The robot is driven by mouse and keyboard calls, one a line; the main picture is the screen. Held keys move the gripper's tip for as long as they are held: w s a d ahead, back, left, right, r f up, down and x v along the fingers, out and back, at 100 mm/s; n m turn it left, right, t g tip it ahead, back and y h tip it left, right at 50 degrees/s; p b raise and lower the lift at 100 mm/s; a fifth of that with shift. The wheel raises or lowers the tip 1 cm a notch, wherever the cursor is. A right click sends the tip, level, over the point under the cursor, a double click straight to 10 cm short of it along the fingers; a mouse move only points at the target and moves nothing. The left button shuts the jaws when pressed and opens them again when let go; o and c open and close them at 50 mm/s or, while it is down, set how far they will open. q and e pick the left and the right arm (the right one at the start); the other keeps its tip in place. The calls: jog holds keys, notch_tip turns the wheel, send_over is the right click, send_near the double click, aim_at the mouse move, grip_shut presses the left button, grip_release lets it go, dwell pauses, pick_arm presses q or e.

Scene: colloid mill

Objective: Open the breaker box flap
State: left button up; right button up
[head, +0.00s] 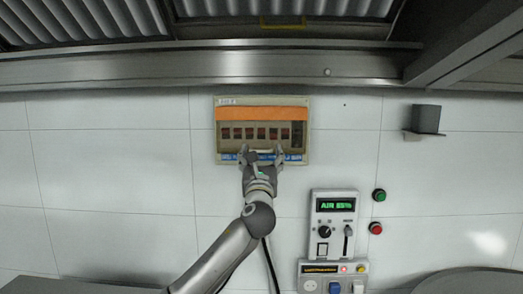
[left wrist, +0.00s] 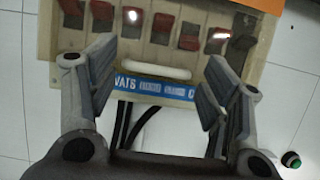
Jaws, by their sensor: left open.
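The breaker box (head: 262,114) is fixed to the tiled wall, with an orange band across its top and a row of dark red switches below. A pale bar handle (left wrist: 152,70) sits at the lower edge of its front, above a blue lettered strip (left wrist: 150,88). The flap looks down over the switches, but its clear part is hard to make out. My left gripper (head: 262,154) is open in front of the box's lower edge. In the left wrist view its fingers stand either side of the handle, apart from its ends. My right gripper is not in view.
A control panel (head: 334,218) with a green display is on the wall at lower right, beside a green button (head: 379,195) and a red button (head: 376,228). A dark block (head: 426,119) sits on a small shelf. A metal hood ledge (head: 200,68) runs above.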

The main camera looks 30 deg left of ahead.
pick_arm(q)
jog(key=shift+w+a+r, duration=0.15)
jog(key=shift+w, duration=0.05)
jog(key=shift+c, duration=0.3)
